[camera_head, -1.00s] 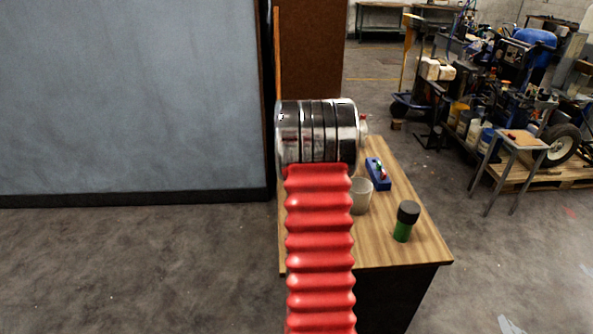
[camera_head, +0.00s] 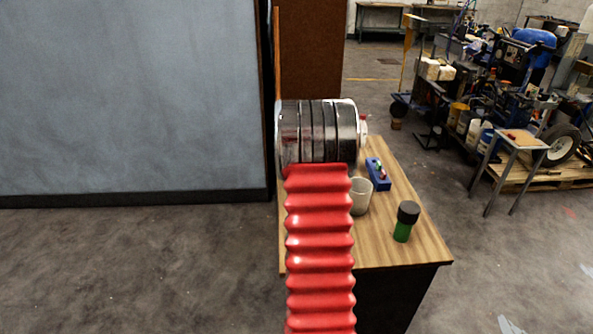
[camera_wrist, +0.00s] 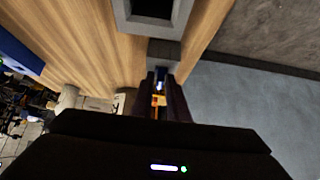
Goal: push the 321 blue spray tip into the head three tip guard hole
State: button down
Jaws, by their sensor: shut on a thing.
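In the wrist view my gripper (camera_wrist: 161,82) has its dark fingers close together around a small piece with blue and orange parts, the blue spray tip (camera_wrist: 160,74). The tip sits between the fingertips, and its far end is too small to make out. A grey block with a square dark opening (camera_wrist: 150,28) lies beyond the fingertips at the top of the wrist view. A grey part lies between it and the fingers. I cannot tell whether the tip touches it, nor which hole is head three's. In the head view my own arm hides the gripper and the tip.
A wooden table (camera_head: 413,240) carries a blue holder (camera_head: 378,180) with small coloured pieces, a pale cup (camera_head: 360,195) and a green bottle with a black cap (camera_head: 403,228). A grey-blue wall panel (camera_head: 130,90) stands at the left. A stool (camera_head: 520,140) stands at the right.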

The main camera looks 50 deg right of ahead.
jog(key=shift+r, duration=0.65)
dwell(0.5)
jog(key=shift+r, duration=2.35)
jog(key=w+a+f+n+t+y, duration=0.1)
jog(key=w+a, duration=0.3)
jog(key=a, duration=0.5)
jog(key=w+a+f+n+y, duration=0.1)
jog(key=w+a+n, duration=0.15)
jog(key=a, duration=0.65)
jog(key=w+a+f+n+t, duration=0.1)
jog(key=w+a, duration=0.4)
jog(key=a, duration=0.4)
jog(key=s+a+f+n+y, duration=0.2)
jog(key=a, duration=1.3)
jog(key=s+a+f+n+y, duration=0.2)
jog(key=s+a+n, duration=0.1)
jog(key=a, duration=1.2)
jog(key=shift+s+a+t, duration=0.15)
jog(key=shift+a+t, duration=0.25)
